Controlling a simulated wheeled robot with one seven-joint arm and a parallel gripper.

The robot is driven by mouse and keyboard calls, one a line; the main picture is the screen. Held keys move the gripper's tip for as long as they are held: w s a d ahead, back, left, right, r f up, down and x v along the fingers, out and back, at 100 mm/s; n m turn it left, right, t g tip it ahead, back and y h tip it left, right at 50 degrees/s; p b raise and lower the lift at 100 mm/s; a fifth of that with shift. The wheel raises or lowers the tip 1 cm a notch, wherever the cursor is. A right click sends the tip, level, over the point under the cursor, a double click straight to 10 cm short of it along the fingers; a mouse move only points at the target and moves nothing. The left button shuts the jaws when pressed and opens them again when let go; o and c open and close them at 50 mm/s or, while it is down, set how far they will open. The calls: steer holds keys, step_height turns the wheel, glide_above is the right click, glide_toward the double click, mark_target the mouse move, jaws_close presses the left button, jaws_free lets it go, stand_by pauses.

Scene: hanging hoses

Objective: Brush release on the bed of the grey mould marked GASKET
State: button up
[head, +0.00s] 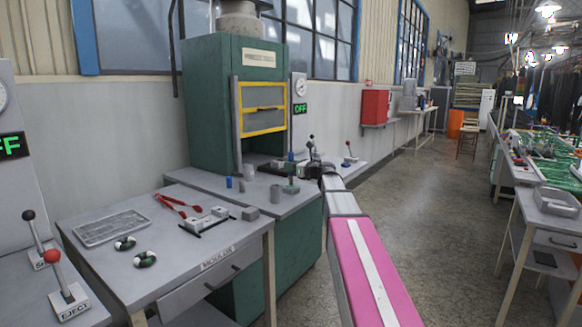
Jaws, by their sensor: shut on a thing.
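My gripper (313,169) is at the end of my pink and white arm, over the right end of the bench by the green press. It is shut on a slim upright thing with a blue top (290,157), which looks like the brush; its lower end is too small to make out. A green-grey piece (290,187) shows just below it. A grey mould-like block (207,218) with dark rails lies on the bench to the left, apart from my gripper. No GASKET marking can be read in this view.
The green press (208,110) stands behind. Levers (62,280) stand front left. The aisle floor is clear.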

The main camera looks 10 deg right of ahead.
steer(key=shift+f, duration=0.3)
stand_by(0.7)
steer(key=shift+r, duration=3.5)
